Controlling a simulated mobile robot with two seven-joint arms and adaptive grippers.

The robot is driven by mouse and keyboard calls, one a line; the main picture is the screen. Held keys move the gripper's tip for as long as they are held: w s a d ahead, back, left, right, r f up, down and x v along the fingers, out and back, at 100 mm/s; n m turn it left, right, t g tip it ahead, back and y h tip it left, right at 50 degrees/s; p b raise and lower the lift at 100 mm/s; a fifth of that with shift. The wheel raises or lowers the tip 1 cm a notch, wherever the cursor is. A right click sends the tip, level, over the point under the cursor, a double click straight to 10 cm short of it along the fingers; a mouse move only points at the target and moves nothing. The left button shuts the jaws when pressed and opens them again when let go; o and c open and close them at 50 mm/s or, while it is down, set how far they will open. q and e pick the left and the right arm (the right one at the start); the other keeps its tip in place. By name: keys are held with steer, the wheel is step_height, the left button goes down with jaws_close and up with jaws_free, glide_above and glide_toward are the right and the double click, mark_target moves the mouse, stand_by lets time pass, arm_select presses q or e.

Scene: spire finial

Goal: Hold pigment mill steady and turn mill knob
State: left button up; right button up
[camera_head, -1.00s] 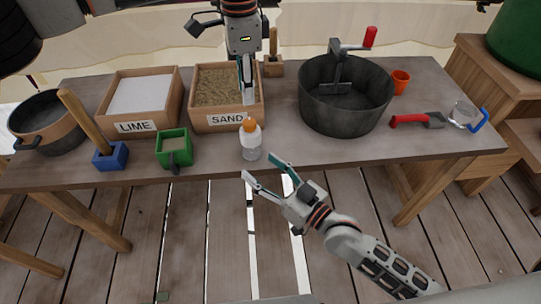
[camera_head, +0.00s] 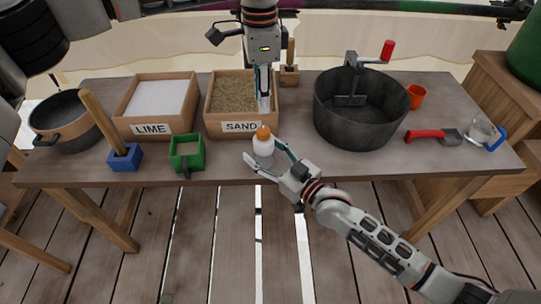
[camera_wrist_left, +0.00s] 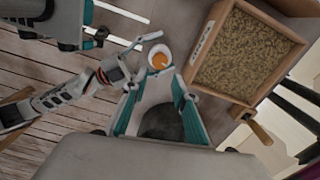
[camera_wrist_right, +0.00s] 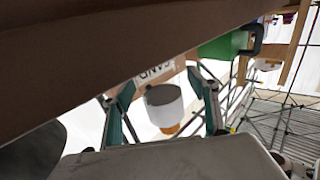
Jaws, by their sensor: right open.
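The pigment mill, a small white cylinder (camera_head: 263,148) with an orange knob (camera_head: 263,132) on top, stands upright at the table's front edge, before the sand box. My right gripper (camera_head: 262,151) is open, with a finger on either side of the mill. The right wrist view shows the white body (camera_wrist_right: 164,103) between the spread fingers; contact cannot be told. My left gripper (camera_head: 264,103) points down above the sand box's front, behind the mill. In the left wrist view its fingers (camera_wrist_left: 154,84) are spread and empty, with the knob (camera_wrist_left: 160,61) just beyond the tips.
A sand box (camera_head: 212,125) and a lime box (camera_head: 125,122) stand at the back left. A green box (camera_head: 188,160) and a blue block with a wooden handle (camera_head: 124,158) are left of the mill. A large dark pot (camera_head: 350,122) stands to the right.

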mark_target(263, 130)
steer(key=c, duration=1.3)
arm_select(q)
steer(key=o, duration=0.3)
steer(key=shift+o, duration=0.4)
steer(key=n, duration=0.2)
steer(key=r+n, duration=0.1)
steer(key=shift+d+n, duration=0.1)
steer(key=shift+n, duration=0.3)
step_height(263, 130, down, 11)
steer(key=n, duration=0.3)
steer(key=c, duration=1.1)
